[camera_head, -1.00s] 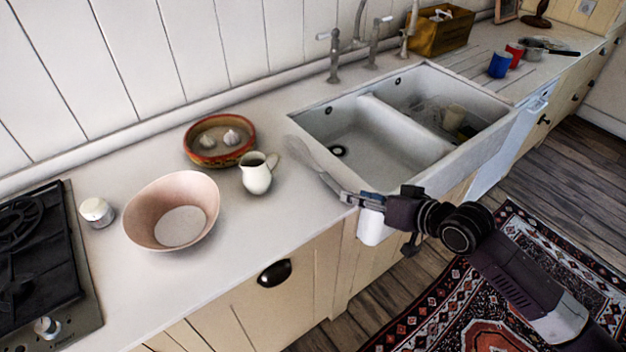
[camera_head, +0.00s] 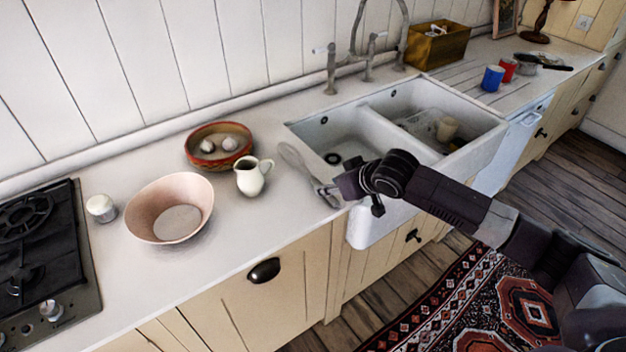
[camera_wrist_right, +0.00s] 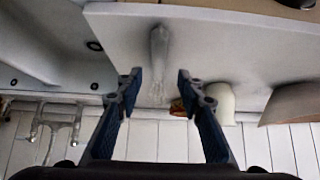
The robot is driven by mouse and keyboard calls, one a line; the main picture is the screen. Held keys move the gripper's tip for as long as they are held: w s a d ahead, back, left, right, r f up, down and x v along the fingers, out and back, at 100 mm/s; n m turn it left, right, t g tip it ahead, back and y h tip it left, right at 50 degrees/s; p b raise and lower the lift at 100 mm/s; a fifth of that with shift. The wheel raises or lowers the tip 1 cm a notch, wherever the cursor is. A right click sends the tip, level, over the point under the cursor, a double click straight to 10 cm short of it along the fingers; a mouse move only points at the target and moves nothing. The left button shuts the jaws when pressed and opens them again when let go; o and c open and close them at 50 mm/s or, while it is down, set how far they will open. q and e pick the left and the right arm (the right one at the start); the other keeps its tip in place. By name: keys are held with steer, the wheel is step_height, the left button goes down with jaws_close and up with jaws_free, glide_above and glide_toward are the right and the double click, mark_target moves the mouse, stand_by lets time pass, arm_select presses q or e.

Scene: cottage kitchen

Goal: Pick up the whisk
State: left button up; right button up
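The whisk (camera_head: 296,160) lies on the counter just left of the sink in the head view, its rounded wire end pointing to the back. Its near end is partly hidden by my right gripper (camera_head: 334,192), which is at the counter's front edge. In the right wrist view the whisk (camera_wrist_right: 158,62) lines up with the gap between the fingers of my right gripper (camera_wrist_right: 159,80). The fingers are spread apart with nothing held. I cannot tell the exact height of the fingers above the whisk. My left gripper is in neither view.
A white jug (camera_head: 251,177), a red-rimmed bowl (camera_head: 219,162) with garlic and a pink bowl (camera_head: 150,225) stand left of the whisk. The double sink (camera_head: 470,160) is close on the right. A small white pot (camera_head: 101,208) stands beside the stove (camera_head: 88,285).

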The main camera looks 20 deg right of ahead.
steer(key=shift+p+x, duration=0.7)
steer(key=shift+x, duration=1.7)
steer(key=shift+d, duration=0.15)
steer(key=shift+s, duration=0.1)
steer(key=shift+c, duration=0.4)
jaws_close()
